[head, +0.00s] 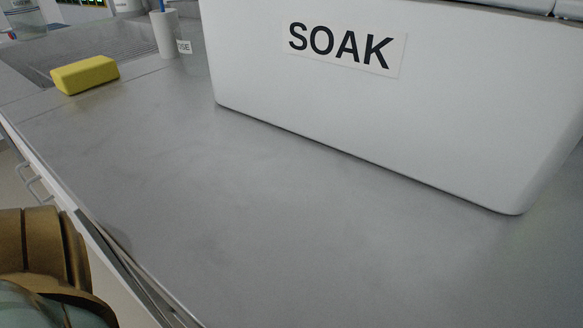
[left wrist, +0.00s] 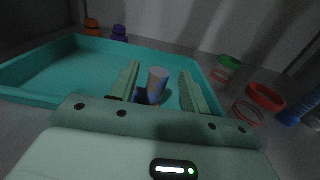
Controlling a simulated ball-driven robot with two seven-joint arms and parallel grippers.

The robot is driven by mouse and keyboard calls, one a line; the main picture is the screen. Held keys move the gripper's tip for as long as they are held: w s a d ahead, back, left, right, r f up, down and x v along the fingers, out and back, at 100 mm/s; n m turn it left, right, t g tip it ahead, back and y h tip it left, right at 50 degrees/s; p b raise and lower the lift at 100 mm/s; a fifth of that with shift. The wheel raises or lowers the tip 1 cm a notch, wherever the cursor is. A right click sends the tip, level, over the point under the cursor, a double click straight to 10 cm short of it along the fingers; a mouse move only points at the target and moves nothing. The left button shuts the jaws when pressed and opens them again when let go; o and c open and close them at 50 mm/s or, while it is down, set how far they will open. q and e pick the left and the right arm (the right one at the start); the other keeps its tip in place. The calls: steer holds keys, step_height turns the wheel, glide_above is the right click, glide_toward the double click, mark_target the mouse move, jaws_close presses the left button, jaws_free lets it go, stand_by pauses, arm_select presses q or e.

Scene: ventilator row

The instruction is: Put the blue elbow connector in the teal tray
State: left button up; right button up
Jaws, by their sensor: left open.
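In the left wrist view, my left gripper (left wrist: 160,72) is open, with its two fingers spread at the near side of the teal tray (left wrist: 35,73). A short cylindrical piece (left wrist: 157,84), greyish on top with blue lower down, shows between the fingers. It looks like the blue elbow connector, though its lower part is dim and partly hidden by the gripper. It appears within the tray's outline; I cannot tell whether it touches the tray floor. My right gripper is in neither view. The head view shows neither the tray nor the connector.
In the left wrist view, a green-rimmed piece (left wrist: 229,63), a red-rimmed piece (left wrist: 265,97) and a blue piece (left wrist: 291,116) lie right of the tray. Orange (left wrist: 92,27) and purple (left wrist: 119,32) items stand behind it. The head view shows a white SOAK bin (head: 300,90), yellow sponge (head: 85,75) and clear counter.

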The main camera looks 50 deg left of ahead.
arm_select(q)
steer(key=p+v, duration=0.1)
steer(key=v, duration=0.5)
steer(key=shift+s+d, duration=0.15)
steer(key=shift+s, duration=0.2)
steer(key=shift+s+d, duration=0.1)
steer(key=shift+s, duration=0.3)
steer(key=s+a+n+g+y, duration=0.1)
steer(key=a+n, duration=0.1)
steer(key=s+a+n+g+y, duration=0.1)
steer(key=n+g+y, duration=0.1)
steer(key=n, duration=0.1)
steer(key=s+a+n+g+y, duration=0.1)
steer(key=a+n+g+y, duration=0.1)
steer(key=n, duration=0.1)
steer(key=shift+s+a+f, duration=0.15)
steer(key=shift+s+a, duration=0.05)
steer(key=shift+a, duration=0.1)
steer(key=s+a+n+g+h, duration=0.1)
steer(key=s+a+n+g, duration=0.1)
steer(key=s+n+g, duration=0.6)
steer(key=d+r+n+g+h, duration=0.1)
steer(key=d+r+n+h, duration=0.3)
steer(key=d+n+h, duration=0.3)
steer(key=n, duration=0.3)
steer(key=shift+d+r, duration=0.3)
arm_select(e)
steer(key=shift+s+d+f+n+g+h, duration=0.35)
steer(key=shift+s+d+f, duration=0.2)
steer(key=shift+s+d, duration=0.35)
